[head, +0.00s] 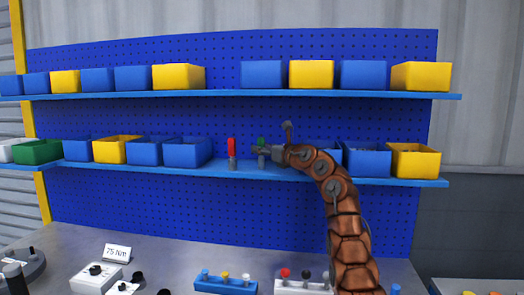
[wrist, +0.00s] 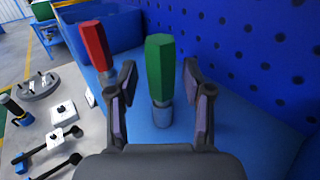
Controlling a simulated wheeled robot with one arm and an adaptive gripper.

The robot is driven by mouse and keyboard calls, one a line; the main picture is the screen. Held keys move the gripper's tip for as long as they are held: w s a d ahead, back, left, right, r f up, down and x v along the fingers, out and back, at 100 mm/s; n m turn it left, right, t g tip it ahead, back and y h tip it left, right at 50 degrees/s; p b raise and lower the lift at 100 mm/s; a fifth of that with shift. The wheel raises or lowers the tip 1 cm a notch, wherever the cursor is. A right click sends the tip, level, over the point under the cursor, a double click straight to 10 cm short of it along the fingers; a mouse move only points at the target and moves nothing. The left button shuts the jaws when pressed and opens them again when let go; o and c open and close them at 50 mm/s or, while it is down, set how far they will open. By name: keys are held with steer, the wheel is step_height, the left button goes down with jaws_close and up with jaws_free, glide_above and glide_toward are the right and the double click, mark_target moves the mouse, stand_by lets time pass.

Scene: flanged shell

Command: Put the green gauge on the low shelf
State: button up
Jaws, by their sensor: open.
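The green gauge (wrist: 161,68) stands upright on the blue low shelf (wrist: 235,139), its grey lower end on the shelf surface. In the head view the gauge (head: 261,143) shows small, partly behind my gripper. My gripper (wrist: 157,80) is open, with one finger on each side of the gauge and a visible gap to each. In the head view my gripper (head: 262,149) reaches in from the right at shelf height. The low shelf (head: 281,174) also shows there.
A red-handled gauge (head: 231,148) stands just left of the green one, close outside my left finger in the wrist view. Blue bins (head: 187,152) stand further left, more bins (head: 367,159) to the right. An upper shelf (head: 220,94) with bins runs above. A blue pegboard stands behind.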

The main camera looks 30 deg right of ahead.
steer(key=shift+b+v, duration=1.55)
steer(key=shift+v, duration=1.85)
steer(key=shift+f, duration=0.1)
